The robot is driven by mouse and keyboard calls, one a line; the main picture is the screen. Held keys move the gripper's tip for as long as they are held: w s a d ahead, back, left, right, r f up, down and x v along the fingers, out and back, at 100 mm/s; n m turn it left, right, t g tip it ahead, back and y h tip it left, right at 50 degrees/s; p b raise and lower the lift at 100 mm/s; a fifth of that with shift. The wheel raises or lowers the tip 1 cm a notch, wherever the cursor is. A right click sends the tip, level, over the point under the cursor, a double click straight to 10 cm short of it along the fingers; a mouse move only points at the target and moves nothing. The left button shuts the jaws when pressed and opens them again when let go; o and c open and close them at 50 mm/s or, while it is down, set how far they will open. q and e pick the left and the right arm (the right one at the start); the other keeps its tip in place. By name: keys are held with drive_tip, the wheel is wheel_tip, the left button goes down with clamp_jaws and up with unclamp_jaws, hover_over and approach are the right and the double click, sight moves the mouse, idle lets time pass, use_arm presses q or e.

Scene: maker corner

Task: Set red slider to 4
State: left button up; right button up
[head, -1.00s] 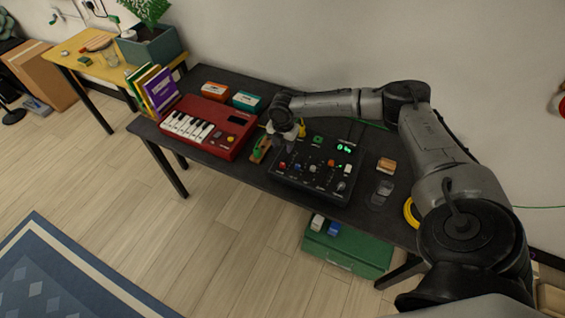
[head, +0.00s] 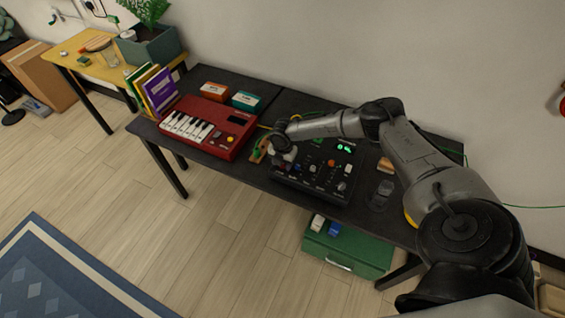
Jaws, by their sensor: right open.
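The black control panel (head: 309,187) lies on the dark table, with a row of small coloured sliders and knobs and a lit green display (head: 345,148) too small to read surely. My right gripper (head: 283,158) is over the panel's left end, pointing down, with its jaws open. It covers the area of the red slider, which I cannot make out clearly, nor whether the fingers touch it. My left gripper is not in view.
A red toy keyboard (head: 208,127) stands left of the panel. An orange box (head: 214,91) and a teal box (head: 246,101) are behind it. A wooden block (head: 386,164) and dark clear item (head: 381,192) lie to the right. A green case (head: 347,252) is below the table.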

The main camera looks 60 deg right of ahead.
drive_tip(key=shift+c, duration=0.2)
drive_tip(key=c, duration=0.3)
clamp_jaws()
drive_tip(key=d+b, duration=0.2)
drive_tip(key=d, duration=0.1)
drive_tip(key=shift+w+d+f, duration=0.1)
drive_tip(key=shift+w+f, duration=0.05)
drive_tip(key=shift+d, duration=0.25)
drive_tip(key=shift+r, duration=0.2)
